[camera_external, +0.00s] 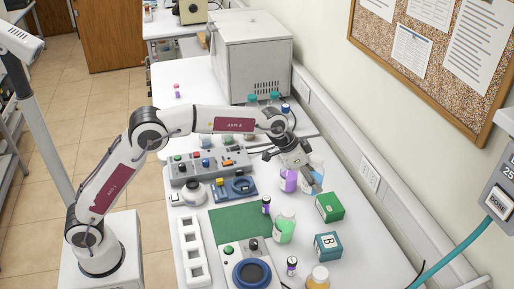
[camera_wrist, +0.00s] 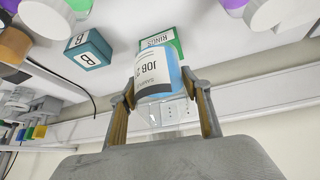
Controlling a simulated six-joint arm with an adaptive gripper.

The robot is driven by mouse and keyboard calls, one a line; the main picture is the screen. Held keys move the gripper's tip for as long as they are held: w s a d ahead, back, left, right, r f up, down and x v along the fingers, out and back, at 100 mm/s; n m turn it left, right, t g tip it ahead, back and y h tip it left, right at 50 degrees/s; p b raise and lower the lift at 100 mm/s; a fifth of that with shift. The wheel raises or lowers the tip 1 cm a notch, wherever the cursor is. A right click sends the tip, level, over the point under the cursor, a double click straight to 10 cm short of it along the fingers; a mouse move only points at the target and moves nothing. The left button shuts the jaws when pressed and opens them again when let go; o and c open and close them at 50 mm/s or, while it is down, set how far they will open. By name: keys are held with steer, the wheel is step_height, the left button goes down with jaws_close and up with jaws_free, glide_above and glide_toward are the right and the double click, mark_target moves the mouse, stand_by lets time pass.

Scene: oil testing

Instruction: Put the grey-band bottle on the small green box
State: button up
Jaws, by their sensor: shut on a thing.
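My gripper (camera_wrist: 160,90) is shut on a bottle (camera_wrist: 156,80) with blue contents and a white label reading "JOB", its fingers on either side. The label has a greyish strip, but I cannot tell for sure that it is the grey band. In the external view, my gripper (camera_external: 305,172) holds this pale blue bottle (camera_external: 317,166) above the bench, behind the small green box (camera_external: 329,207). The green box also shows beyond the bottle in the wrist view (camera_wrist: 176,44), partly hidden by it. The box top looks bare in the external view.
A teal box marked B (camera_external: 327,246) stands in front of the green box. A purple bottle (camera_external: 289,181) is just left of my gripper, and a green bottle (camera_external: 284,228) stands left of the boxes. An orange bottle (camera_external: 318,279) is at the front. The wall is close on the right.

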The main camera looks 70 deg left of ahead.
steer(key=n+y, duration=0.1)
steer(key=n, duration=0.1)
glide_above(331, 203)
steer(key=shift+a+f+t, duration=0.1)
steer(key=shift+f+t, duration=0.2)
steer(key=shift+f, duration=0.75)
steer(key=shift+f, duration=2.45)
steer(key=shift+f, duration=0.2)
steer(key=o, duration=1.6)
steer(key=shift+r, duration=0.15)
